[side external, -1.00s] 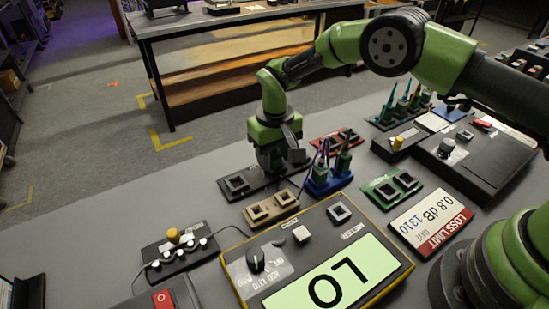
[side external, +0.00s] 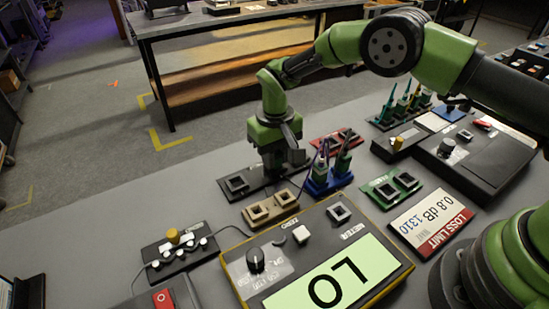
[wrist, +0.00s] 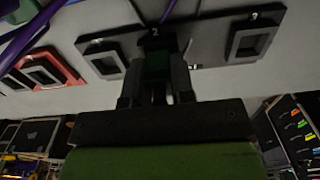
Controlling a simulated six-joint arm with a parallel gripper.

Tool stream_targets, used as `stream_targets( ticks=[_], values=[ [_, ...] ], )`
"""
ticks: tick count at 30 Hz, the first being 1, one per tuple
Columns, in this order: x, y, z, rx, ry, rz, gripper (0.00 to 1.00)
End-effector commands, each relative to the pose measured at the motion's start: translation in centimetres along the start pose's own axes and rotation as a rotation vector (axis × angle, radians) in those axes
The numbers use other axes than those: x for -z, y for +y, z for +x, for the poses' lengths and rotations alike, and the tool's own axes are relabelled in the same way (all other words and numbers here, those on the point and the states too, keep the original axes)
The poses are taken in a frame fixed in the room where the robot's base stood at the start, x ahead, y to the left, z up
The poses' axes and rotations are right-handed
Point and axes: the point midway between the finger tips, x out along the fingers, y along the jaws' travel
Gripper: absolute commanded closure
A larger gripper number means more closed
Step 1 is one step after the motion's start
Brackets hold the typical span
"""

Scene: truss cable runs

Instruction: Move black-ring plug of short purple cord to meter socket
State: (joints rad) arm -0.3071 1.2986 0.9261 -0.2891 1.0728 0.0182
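My gripper (wrist: 155,85) is over the middle of the dark panel (wrist: 210,33), at the position marked 2. It points down there in the side view (side external: 275,165). A dark green plug body (wrist: 155,66) stands between its fingers. Whether the fingers press on it is unclear, and its ring colour does not show. The purple cord (wrist: 25,40) crosses the upper left of the wrist view. In the side view purple cord (side external: 324,150) rises by the blue block (side external: 328,183), which holds upright plugs. The meter socket (side external: 339,212) on the yellow-edged meter (side external: 375,232) looks empty; the display reads LO.
A tan two-socket block (side external: 270,208) lies between the dark panel and meter. A red block (side external: 335,138) and a green block (side external: 392,187) are nearby. A loss-limit sign (side external: 430,222) and black device (side external: 475,160) stand right.

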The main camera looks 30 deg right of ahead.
Motion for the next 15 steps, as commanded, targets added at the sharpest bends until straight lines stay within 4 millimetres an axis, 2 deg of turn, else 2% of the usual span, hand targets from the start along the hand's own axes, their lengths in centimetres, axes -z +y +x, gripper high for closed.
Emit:
stream_targets(
  ticks=[10, 15],
  values=[
    [0.01, 0.00, -0.13, 0.000, 0.000, 0.000, 1.00],
    [0.04, -0.01, -0.88, 0.001, 0.001, 0.000, 1.00]
  ],
)
